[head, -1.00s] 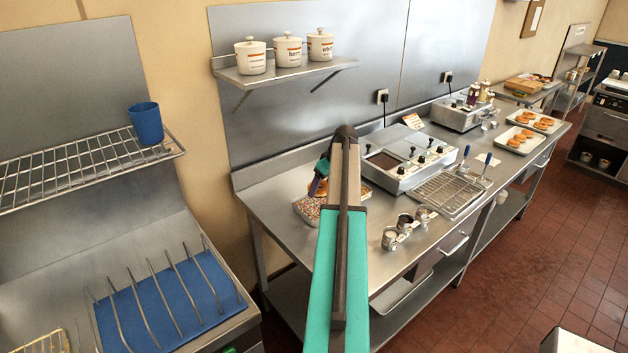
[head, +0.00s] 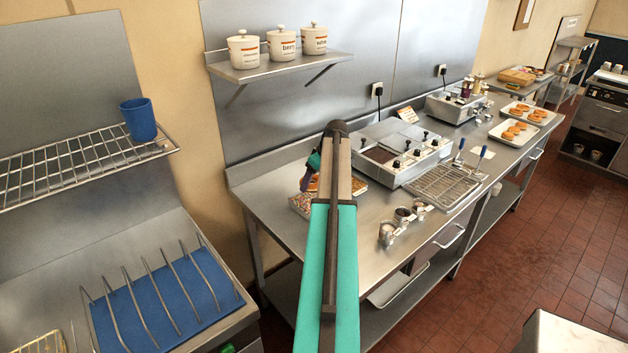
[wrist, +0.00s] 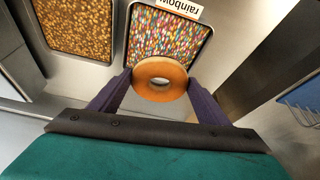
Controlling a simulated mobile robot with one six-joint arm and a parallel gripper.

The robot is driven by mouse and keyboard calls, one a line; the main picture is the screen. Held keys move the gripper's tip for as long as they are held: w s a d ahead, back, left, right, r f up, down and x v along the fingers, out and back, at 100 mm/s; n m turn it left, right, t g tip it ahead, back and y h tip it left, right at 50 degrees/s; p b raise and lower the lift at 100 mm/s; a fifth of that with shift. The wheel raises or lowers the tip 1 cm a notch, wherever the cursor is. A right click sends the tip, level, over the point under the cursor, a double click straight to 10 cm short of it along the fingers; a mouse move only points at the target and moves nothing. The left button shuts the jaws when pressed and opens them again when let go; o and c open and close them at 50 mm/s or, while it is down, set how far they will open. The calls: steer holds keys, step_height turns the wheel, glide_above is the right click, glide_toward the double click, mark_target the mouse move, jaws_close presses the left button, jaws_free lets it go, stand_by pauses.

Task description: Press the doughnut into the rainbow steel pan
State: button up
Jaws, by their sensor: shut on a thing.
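My gripper (wrist: 160,102) is shut on a golden ring doughnut (wrist: 160,70) in the wrist view, with one purple finger on each side of it. The rainbow steel pan (wrist: 137,13), full of multicoloured sprinkles, lies just beyond the doughnut, which overlaps its near edge in the picture. I cannot tell whether the doughnut touches the sprinkles. A label reading "rainbow" stands at the pan's far side. In the head view, my arm hides most of the gripper (head: 309,176), and a part of the rainbow pan (head: 300,204) shows below it.
A pan of golden-brown bits (wrist: 75,25) sits left of the rainbow pan. In the head view, a glaze warmer (head: 385,155), a wire rack (head: 440,187) and small metal cups (head: 403,215) stand right of my arm. Trays of doughnuts (head: 513,132) lie farther right.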

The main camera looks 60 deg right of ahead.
steer(key=shift+f+b, duration=1.2)
steer(key=shift+f, duration=1.7)
steer(key=shift+f, duration=0.25)
steer(key=shift+r+p, duration=0.6)
steer(key=shift+r, duration=1.7)
stand_by(0.6)
steer(key=shift+r+p, duration=0.6)
steer(key=shift+r, duration=1.4)
